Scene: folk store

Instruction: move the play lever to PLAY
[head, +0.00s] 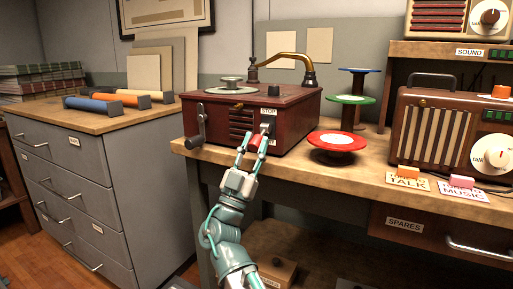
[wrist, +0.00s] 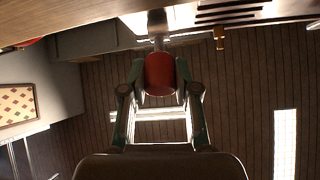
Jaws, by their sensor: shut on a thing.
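The play lever (head: 256,141) is on the front of the dark red record player box (head: 220,122), with a red knob at its end. A STOP label (head: 268,112) sits above the lever's slot; a lower label is mostly hidden. My gripper (head: 254,143) is shut on the red knob, with a finger on each side. In the wrist view the red knob (wrist: 160,72) sits between the fingertips, and its metal shaft (wrist: 158,28) runs from it to the box. The lever appears to point down and outward from its slot.
A crank (head: 197,134) is on the box's left side, and a brass tone arm (head: 290,58) arches above it. Red, green and blue disc stands (head: 337,141) are close on the right. TALK (head: 408,181) and MUSIC (head: 462,190) cards lie near the bench's front edge. Drawers stand left.

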